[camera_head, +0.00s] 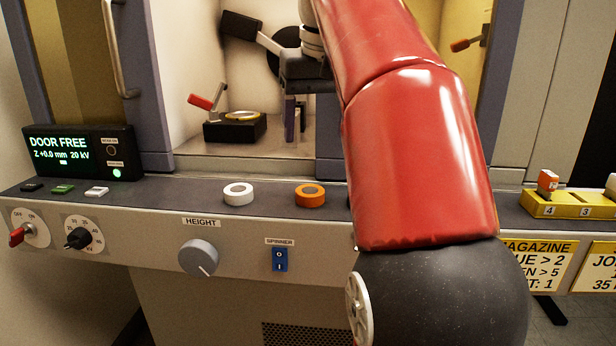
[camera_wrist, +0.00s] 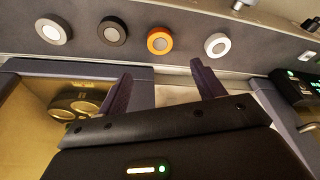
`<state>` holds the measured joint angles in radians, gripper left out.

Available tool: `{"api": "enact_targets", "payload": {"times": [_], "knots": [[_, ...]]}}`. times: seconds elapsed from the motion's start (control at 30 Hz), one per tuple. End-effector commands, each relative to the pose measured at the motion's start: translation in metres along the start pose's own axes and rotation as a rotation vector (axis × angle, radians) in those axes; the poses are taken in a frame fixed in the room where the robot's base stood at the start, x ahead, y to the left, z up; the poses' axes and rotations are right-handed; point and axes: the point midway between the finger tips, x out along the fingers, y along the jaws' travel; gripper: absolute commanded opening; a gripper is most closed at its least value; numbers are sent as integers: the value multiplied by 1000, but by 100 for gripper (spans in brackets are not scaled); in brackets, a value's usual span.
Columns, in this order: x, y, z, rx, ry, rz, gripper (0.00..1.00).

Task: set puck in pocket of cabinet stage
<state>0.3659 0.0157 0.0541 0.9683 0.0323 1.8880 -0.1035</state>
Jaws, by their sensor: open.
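The cabinet stage (camera_head: 235,128) is a low black block inside the open bay, with a round, pale gold-rimmed feature on top; I cannot tell whether that is an empty pocket. A white puck (camera_head: 238,194) and an orange puck (camera_head: 310,195) lie on the front ledge. The wrist view shows the white puck (camera_wrist: 217,45), the orange puck (camera_wrist: 160,40), a dark puck (camera_wrist: 112,31) and another pale puck (camera_wrist: 53,32) in a row. My gripper (camera_head: 294,122) hangs fingers down at the bay, right of the stage. Its fingers (camera_wrist: 161,88) are apart and empty.
A red-handled lever (camera_head: 203,101) stands beside the stage. A yellow magazine (camera_head: 572,208) with numbered slots sits on the ledge at right. A display (camera_head: 78,155) reads DOOR FREE. The bay's front is open between door posts; my arm hides part of the ledge.

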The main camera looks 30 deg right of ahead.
Motion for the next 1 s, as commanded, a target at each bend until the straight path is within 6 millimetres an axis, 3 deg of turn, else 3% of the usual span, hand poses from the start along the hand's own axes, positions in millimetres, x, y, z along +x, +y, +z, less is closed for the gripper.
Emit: {"api": "enact_targets", "payload": {"times": [0.17, 0.27, 0.5, 0.8, 1.0], "knots": [[7, -7, 7, -10, 9, -1, 68], [22, -20, 22, -28, 28, -2, 68], [94, -54, 85, -88, 107, -16, 68], [202, -75, 183, -155, 189, -52, 68], [246, -78, 222, -178, 218, -70, 68]]}}
